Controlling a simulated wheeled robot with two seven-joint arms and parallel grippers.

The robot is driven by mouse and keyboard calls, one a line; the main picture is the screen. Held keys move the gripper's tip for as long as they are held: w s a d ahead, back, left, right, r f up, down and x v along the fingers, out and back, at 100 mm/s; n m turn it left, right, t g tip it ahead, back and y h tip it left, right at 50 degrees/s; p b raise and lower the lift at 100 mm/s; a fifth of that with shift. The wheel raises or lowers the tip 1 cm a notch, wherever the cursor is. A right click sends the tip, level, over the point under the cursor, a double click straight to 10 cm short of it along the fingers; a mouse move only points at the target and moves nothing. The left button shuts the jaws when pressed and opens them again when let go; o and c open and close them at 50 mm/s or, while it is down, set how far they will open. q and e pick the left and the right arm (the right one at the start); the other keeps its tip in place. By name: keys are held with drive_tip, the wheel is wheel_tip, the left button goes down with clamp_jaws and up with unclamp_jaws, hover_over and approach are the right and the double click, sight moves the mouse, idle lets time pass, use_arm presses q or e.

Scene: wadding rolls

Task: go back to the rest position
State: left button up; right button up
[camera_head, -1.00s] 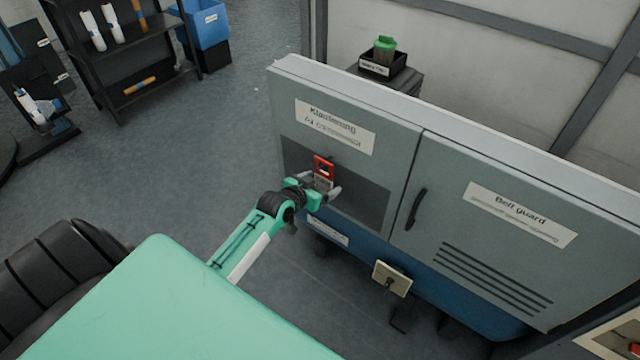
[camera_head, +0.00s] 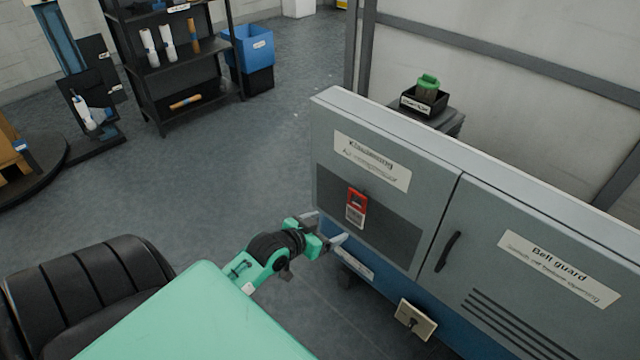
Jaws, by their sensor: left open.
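My left gripper (camera_head: 338,229) is at the lower middle of the head view, in front of the grey machine cabinet (camera_head: 375,247). Its fingers are apart and nothing shows between them. It is below and to the left of a red tag with a white label (camera_head: 356,208), which hangs on the cabinet's dark panel. The gripper appears apart from the tag. My right gripper is not in view.
The cabinet has a black door handle (camera_head: 447,251) and a beige switch box (camera_head: 416,319) low on its front. A black shelf (camera_head: 167,72) with rolls and a blue bin (camera_head: 247,48) stand at the back left. The floor (camera_head: 230,160) between is clear.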

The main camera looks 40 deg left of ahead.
use_arm(q)
drive_tip(key=s+d+f+g+p, duration=0.15)
drive_tip(key=s+f, duration=0.35)
drive_tip(key=f, duration=0.5)
drive_tip(key=s+f+g+y+p, duration=0.1)
drive_tip(key=s+f+g+p, duration=0.3)
drive_tip(key=f, duration=0.6)
drive_tip(key=s+f+g, duration=0.1)
drive_tip(key=s+f, duration=0.5)
drive_tip(key=f, duration=0.5)
drive_tip(key=s+d+f+g+p, duration=0.1)
drive_tip(key=s+d+f+g, duration=0.1)
drive_tip(key=s, duration=0.7)
drive_tip(key=s+d+f+m+g+p, duration=0.1)
drive_tip(key=s+d+f+g, duration=0.1)
drive_tip(key=s+d+f, duration=0.2)
drive_tip(key=s+d+f+g+p, duration=0.1)
drive_tip(key=s+f, duration=0.6)
drive_tip(key=s, duration=0.7)
drive_tip(key=shift+s+d+f+m+g, duration=0.3)
drive_tip(key=shift+d+g, duration=0.15)
drive_tip(key=shift+d, duration=0.6)
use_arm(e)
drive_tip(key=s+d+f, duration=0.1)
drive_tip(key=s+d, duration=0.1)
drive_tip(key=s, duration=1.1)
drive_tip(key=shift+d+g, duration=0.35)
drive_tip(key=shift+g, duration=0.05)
